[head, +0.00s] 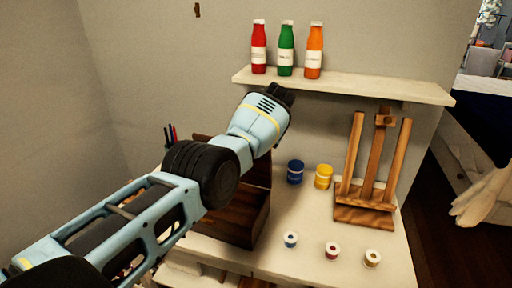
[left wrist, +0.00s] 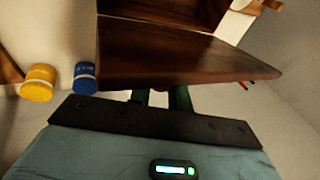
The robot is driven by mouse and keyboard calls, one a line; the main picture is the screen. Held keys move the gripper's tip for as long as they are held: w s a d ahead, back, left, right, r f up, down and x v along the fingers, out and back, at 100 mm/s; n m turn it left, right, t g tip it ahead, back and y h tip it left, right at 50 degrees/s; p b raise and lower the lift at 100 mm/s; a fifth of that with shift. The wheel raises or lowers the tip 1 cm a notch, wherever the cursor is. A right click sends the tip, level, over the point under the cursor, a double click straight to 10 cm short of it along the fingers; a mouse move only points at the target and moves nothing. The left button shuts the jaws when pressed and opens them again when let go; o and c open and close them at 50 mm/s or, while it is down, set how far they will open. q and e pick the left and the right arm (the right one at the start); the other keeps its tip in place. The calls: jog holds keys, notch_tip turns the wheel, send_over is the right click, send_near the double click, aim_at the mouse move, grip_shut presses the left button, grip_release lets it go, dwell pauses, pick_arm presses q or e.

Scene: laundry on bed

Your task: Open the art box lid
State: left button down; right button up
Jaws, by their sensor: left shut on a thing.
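The art box (head: 248,222) is dark brown wood and stands on the white table, partly hidden behind my left arm. Its inside shows, and its lid (head: 262,172) stands raised at the back, mostly covered by my arm. In the left wrist view the lid (left wrist: 180,62) is a broad wooden panel just ahead of my left gripper (left wrist: 160,96). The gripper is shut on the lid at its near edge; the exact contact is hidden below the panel. In the head view my left wrist is above the box and the fingers are hidden. My right gripper is not in view.
A blue jar (head: 295,172) and a yellow jar (head: 323,177) stand right of the box, with a wooden easel (head: 365,214) beyond. Three small pots, one blue (head: 290,240), line the front. A shelf (head: 350,86) with three bottles is above. Pens (head: 172,134) stand behind the box.

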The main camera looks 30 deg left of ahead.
pick_arm(q)
jog(key=shift+s+f, duration=0.1)
jog(key=shift+f, duration=0.05)
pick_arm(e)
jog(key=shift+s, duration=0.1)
pick_arm(q)
jog(key=c, duration=1.4)
grip_release()
jog(key=shift+o, duration=0.2)
